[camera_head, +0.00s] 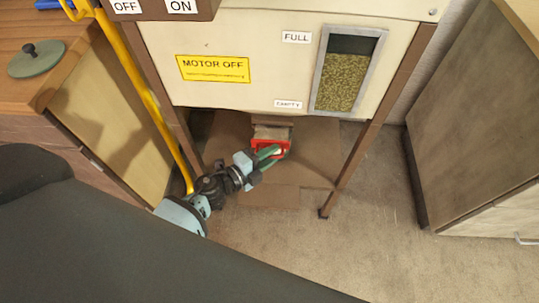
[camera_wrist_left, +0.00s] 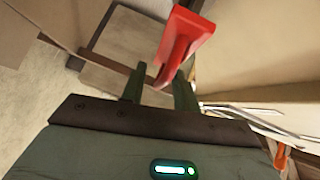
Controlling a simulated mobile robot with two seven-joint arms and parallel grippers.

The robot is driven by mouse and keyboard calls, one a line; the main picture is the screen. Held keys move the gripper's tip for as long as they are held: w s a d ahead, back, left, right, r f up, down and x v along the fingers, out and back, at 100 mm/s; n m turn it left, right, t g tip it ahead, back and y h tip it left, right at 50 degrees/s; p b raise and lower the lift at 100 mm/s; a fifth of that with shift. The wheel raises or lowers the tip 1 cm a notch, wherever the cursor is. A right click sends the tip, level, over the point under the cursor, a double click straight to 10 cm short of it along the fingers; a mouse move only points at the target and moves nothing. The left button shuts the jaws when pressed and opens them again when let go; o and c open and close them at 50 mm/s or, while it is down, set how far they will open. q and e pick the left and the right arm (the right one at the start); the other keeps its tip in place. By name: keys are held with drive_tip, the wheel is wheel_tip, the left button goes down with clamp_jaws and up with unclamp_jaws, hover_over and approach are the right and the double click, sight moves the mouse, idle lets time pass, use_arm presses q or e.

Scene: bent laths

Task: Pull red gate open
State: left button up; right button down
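The red gate (camera_head: 256,146) is at the spout under the cream hopper (camera_head: 225,35), in the middle of the head view. In the left wrist view the red gate (camera_wrist_left: 190,40) has a bar-like handle reaching down toward my fingers. My left gripper (camera_head: 275,153) is at the gate, with green fingers pointing at it. In the left wrist view my left gripper (camera_wrist_left: 160,84) is open, with the handle's end between or just in front of the fingertips. I see no clear contact. My right gripper is not in view.
A yellow pipe (camera_head: 150,95) runs down left of the hopper, near my left arm. Brown hopper legs (camera_head: 352,165) stand on both sides. A wooden cabinet (camera_head: 480,110) stands at right and a wooden desk (camera_head: 50,70) at left. Carpet (camera_head: 390,230) in front is clear.

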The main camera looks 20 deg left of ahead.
use_arm(q)
clamp_jaws()
drive_tip(key=s+d+p, duration=0.1)
drive_tip(key=s+d, duration=0.1)
drive_tip(key=s, duration=0.6)
drive_tip(key=shift+d, duration=0.1)
unclamp_jaws()
